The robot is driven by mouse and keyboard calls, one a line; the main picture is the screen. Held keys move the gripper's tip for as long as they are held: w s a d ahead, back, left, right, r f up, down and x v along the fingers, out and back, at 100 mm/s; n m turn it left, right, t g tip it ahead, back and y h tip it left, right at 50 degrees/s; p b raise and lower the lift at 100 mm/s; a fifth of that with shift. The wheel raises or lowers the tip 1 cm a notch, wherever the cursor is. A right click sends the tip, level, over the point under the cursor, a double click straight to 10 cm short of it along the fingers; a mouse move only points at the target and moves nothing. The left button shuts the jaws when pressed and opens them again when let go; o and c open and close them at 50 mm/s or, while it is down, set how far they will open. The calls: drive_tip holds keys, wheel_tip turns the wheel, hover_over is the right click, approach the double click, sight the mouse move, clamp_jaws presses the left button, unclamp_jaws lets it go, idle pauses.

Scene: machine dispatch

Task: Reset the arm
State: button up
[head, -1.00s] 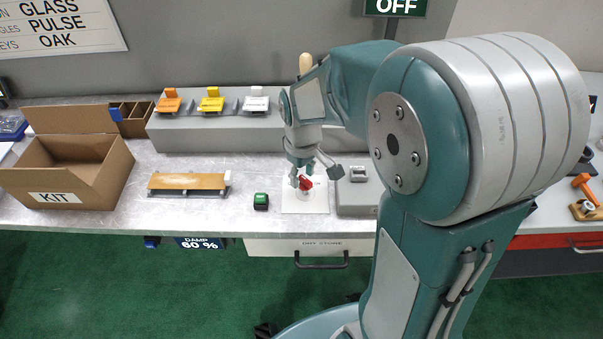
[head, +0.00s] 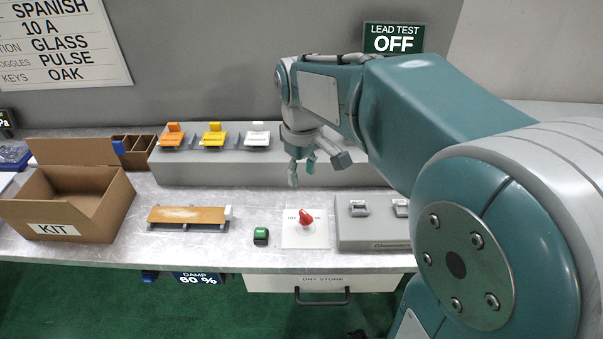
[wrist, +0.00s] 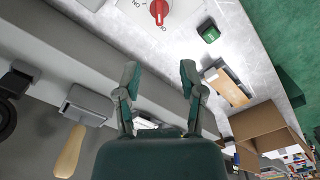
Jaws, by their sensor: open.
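My gripper (head: 301,174) is open and empty in the head view. It hangs in the air in front of the grey switch block, above and behind the red knob (head: 306,217). The knob sits on a white plate (head: 291,238) and nothing touches it. In the wrist view my two fingers (wrist: 160,85) are spread apart with nothing between them. The red knob also shows at the top of the wrist view (wrist: 159,10), apart from the fingers. My arm reaches in from the right and hides part of the bench's right side.
A grey block (head: 210,172) carries orange, yellow and white switches. An open KIT box (head: 105,208) stands at the left. A wooden bar (head: 187,214), a green button (head: 261,236) and a grey toggle box (head: 375,238) stand along the bench. A sign (head: 394,38) reads LEAD TEST OFF.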

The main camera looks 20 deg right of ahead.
drive_tip(key=s+r+m+t, duration=0.2)
drive_tip(key=s+m+t, duration=0.3)
drive_tip(key=s, duration=1)
drive_tip(key=shift+d+r+m+t, duration=0.2)
drive_tip(key=shift+d+m+t, duration=0.05)
drive_tip(key=shift+m+t, duration=0.05)
